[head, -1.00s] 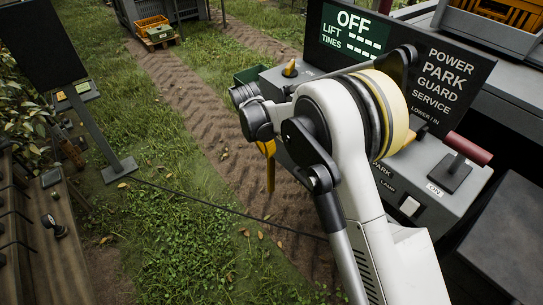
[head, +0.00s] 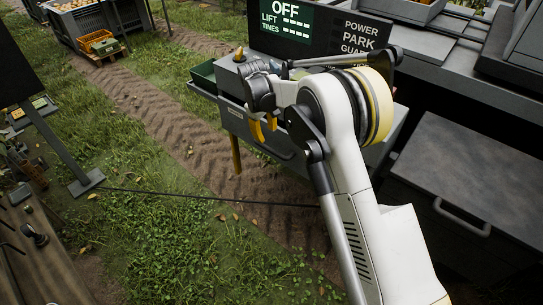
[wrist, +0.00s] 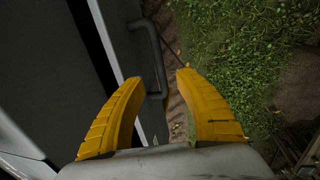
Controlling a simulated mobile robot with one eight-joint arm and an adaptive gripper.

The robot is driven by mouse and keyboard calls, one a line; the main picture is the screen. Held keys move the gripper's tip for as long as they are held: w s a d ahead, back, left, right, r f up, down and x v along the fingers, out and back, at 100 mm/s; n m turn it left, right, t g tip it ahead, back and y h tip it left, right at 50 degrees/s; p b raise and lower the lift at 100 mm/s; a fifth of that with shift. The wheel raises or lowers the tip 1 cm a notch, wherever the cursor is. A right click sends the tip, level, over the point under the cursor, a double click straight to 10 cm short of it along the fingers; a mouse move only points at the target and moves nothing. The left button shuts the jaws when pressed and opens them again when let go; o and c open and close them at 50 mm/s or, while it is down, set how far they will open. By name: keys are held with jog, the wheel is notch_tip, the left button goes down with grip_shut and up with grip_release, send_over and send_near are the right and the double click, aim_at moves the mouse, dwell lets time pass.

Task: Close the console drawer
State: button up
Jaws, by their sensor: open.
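The console (head: 222,82) is a grey box with a dark sign panel above it.
A grey cabinet with a bar handle (head: 462,217) stands at right. A black cable (head: 180,196) crosses the grass to a post foot (head: 87,182).

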aim_at(269, 148)
jog(key=f+b, duration=0.1)
jog(key=f, duration=0.2)
jog(key=w+f+b, duration=0.1)
jog(key=f, duration=0.2)
jog(key=w+d+f+b, duration=0.1)
jog(key=f, duration=0.3)
jog(key=shift+r, duration=0.1)
grip_shut()
